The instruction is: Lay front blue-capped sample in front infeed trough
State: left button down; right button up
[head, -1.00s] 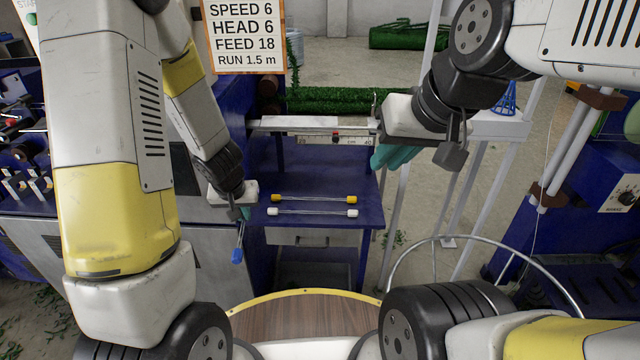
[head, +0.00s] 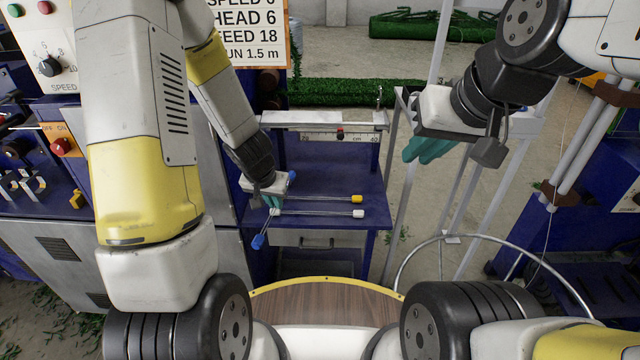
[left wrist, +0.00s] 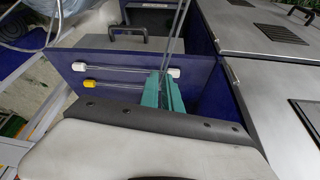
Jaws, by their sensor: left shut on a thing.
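My left gripper (head: 272,203) has teal fingers shut on a thin wire sample with a blue cap (head: 259,241) at its lower end. A second blue spot (head: 291,175) shows above the gripper. The held sample is tilted, over the left part of the blue shelf (head: 330,182). The left wrist view shows the teal fingers (left wrist: 164,94) with the wire strands (left wrist: 177,38) running up out of frame. My right gripper (head: 428,148) hangs empty at the right of the shelf; its finger gap is unclear. I cannot clearly identify the front infeed trough.
On the shelf lie a yellow-capped sample (head: 356,198) and a white-capped sample (head: 358,213); their left ends are near my left gripper. A metal rail with a scale (head: 320,132) stands behind. A control panel (head: 48,60) is at the left. A wooden round top (head: 325,299) is in front.

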pick_arm(q)
jog(key=s+d+f+m+g+h, duration=0.2)
jog(key=d+f+m+g+h, duration=0.35)
jog(key=m, duration=0.95)
jog(key=t+y, duration=0.1)
jog(key=y, duration=0.1)
send_over(310, 207)
jog(key=a, duration=0.2)
jog(key=shift+d+f+m, duration=0.25)
jog(key=shift+f+m, duration=0.15)
jog(key=shift+f, duration=0.6)
jog(key=shift+w+f, duration=0.1)
jog(key=shift+f, duration=1.65)
jog(key=shift+f, duration=0.1)
jog(key=c, duration=1.9)
grip_release()
jog(key=shift+o, duration=0.4)
